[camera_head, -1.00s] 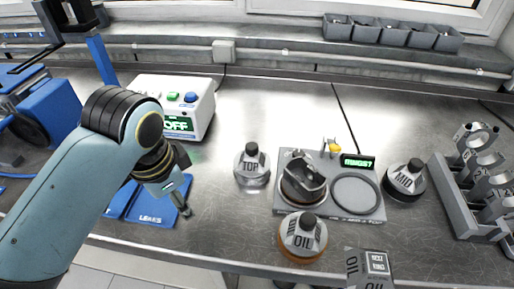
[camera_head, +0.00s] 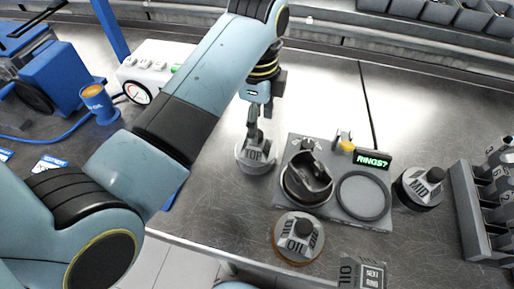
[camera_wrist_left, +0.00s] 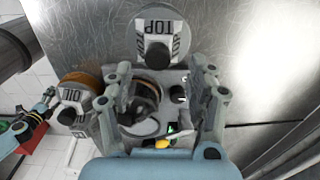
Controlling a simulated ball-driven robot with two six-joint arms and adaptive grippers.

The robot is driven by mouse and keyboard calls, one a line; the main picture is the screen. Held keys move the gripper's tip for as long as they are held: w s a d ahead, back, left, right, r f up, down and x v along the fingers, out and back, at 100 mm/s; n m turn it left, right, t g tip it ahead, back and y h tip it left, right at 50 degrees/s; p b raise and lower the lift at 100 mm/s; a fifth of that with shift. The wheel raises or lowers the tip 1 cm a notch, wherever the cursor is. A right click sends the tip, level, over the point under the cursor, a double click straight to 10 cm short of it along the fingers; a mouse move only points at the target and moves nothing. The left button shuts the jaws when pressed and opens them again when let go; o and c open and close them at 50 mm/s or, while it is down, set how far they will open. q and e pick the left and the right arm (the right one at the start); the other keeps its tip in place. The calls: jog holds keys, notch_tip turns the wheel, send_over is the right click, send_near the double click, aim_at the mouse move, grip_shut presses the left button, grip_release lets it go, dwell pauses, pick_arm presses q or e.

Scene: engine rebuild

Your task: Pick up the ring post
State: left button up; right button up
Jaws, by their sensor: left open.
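Three grey posts with dark knobs stand on the metal bench, labelled TOP (camera_head: 255,158), MID (camera_head: 418,187) and OIL (camera_head: 299,238). I cannot tell which one the task calls the ring post. My left gripper (camera_head: 255,132) is at the TOP post in the head view and covers its knob. In the left wrist view my left gripper (camera_wrist_left: 160,88) is open, with nothing held between its fingers. The TOP post (camera_wrist_left: 160,30) shows beyond the fingers there. A teal gripper, probably my right one (camera_wrist_left: 36,122), shows small at the left edge; its jaws are unclear.
A grey fixture (camera_head: 325,207) holds a dark metal part (camera_head: 308,180), an empty-looking round ring seat (camera_head: 362,197) and a RINGS? display (camera_head: 373,160). A slotted rack (camera_head: 470,215) stands at right. An OIL box (camera_head: 362,272) is at the front edge. Bare bench lies behind the fixture.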

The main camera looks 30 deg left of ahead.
aim_at(256, 147)
pick_arm(q)
jog(key=f, duration=0.2)
jog(key=f+p, duration=0.1)
jog(key=shift+s+a+f, duration=0.1)
jog(key=shift+s+f, duration=0.1)
jog(key=shift+f, duration=0.55)
jog(key=c, duration=0.8)
grip_shut()
pick_arm(e)
jog(key=shift+w+a+r, duration=0.1)
jog(key=shift+w+r, duration=0.5)
jog(key=shift+w, duration=0.2)
